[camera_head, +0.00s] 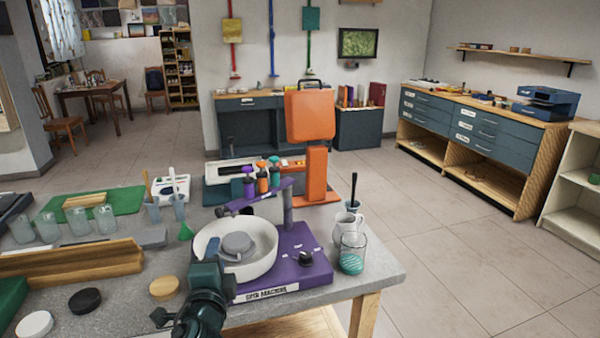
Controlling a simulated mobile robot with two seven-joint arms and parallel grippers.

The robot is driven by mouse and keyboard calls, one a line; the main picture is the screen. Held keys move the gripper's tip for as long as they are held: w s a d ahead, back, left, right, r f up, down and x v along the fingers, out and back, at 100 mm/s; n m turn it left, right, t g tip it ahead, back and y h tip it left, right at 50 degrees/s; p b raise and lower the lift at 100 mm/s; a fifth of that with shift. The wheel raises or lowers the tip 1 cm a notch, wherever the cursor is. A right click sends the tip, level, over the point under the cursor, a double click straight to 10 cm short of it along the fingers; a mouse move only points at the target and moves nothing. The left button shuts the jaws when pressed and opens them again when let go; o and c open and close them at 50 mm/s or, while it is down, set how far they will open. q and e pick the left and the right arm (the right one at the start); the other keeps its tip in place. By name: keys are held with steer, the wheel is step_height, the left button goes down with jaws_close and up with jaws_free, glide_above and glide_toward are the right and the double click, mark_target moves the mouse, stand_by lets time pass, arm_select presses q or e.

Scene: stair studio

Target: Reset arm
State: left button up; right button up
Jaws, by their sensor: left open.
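My left gripper (204,285) is at the bottom centre of the head view, dark teal and black. It is open, and I see nothing held in it. It is in front of the white bowl (266,263) of the purple spin machine (302,262) and overlaps the bowl's near left edge in the picture. I cannot tell whether it touches the bowl. My right gripper is not in view.
The grey worktable (125,300) holds a wooden block (75,261), several glass cups (104,219), round discs (84,300) and an orange machine (309,115). Open floor (455,275) lies right.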

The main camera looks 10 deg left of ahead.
arm_select(q)
steer(key=s+d+f+n+g+h, duration=0.2)
steer(key=s+f+n, duration=0.2)
steer(key=s+f, duration=0.3)
steer(key=s+d+f+n+g+h+p, duration=0.1)
steer(key=s+d+f+n+g+h, duration=0.1)
steer(key=s+f, duration=0.5)
steer(key=s+d+f+n+g+h, duration=0.2)
steer(key=s+d+f+n+h, duration=0.1)
steer(key=s+f, duration=0.4)
steer(key=s+d+n, duration=0.1)
steer(key=s+n, duration=0.1)
steer(key=shift+d+f+n+g+p, duration=0.15)
steer(key=shift+n+g+p, duration=0.15)
steer(key=shift+n+p, duration=0.1)
